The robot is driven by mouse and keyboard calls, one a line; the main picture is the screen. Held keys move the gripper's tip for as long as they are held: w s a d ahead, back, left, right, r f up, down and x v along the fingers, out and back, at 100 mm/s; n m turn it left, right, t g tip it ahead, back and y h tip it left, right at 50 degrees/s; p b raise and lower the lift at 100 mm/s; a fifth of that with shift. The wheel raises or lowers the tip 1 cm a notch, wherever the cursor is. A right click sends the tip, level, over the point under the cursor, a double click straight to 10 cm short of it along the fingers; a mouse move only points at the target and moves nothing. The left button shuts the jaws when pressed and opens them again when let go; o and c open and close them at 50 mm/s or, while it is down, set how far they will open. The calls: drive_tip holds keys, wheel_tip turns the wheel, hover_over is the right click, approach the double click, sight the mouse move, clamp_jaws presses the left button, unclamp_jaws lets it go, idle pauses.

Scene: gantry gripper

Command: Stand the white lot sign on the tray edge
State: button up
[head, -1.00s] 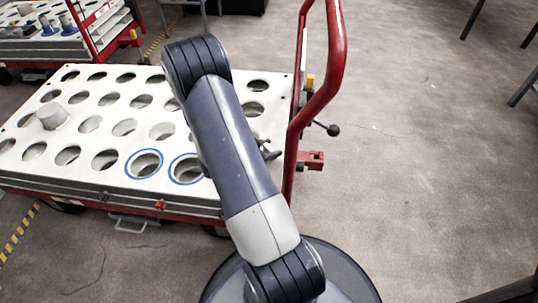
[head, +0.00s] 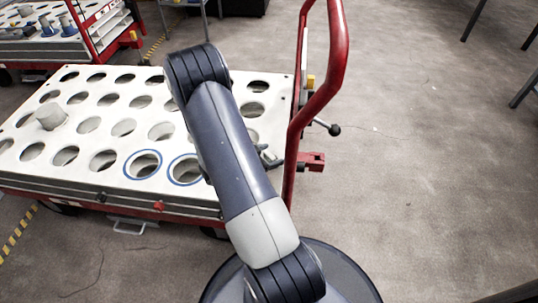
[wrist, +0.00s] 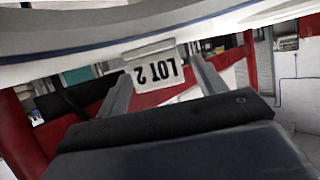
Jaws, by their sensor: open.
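The white lot sign (wrist: 157,72) reads LOT 2 and appears upside down in the wrist view. Its edge by the tray meets the pale tray edge (wrist: 80,62), and it looks upright on it. My gripper (wrist: 164,60) is open, with one finger on each side of the sign; a gap shows by the fingers. In the head view my gripper (head: 268,157) is mostly hidden behind my arm, at the right end of the white tray (head: 85,185). The sign cannot be made out there.
The tray has rows of round holes, two of them blue-ringed, and a pale cup-like part (head: 50,116) on its left. A red handle rail (head: 321,95) rises close to the right of my arm. Another cart (head: 60,40) stands at the back left.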

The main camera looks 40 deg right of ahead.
sight(269, 154)
drive_tip(key=shift+r, duration=0.1)
drive_tip(key=shift+r, duration=0.2)
drive_tip(key=p+v, duration=0.4)
drive_tip(key=v, duration=0.8)
drive_tip(key=shift+d, duration=0.15)
drive_tip(key=b+x, duration=0.1)
drive_tip(key=x, duration=0.3)
drive_tip(key=b+x, duration=0.1)
drive_tip(key=x, duration=0.2)
drive_tip(key=b+x, duration=0.2)
drive_tip(key=x, duration=0.2)
drive_tip(key=shift+d+f, duration=0.2)
drive_tip(key=shift+f, duration=0.2)
drive_tip(key=shift+d+r+p, duration=0.15)
drive_tip(key=shift+r+p, duration=0.4)
drive_tip(key=shift+r, duration=0.95)
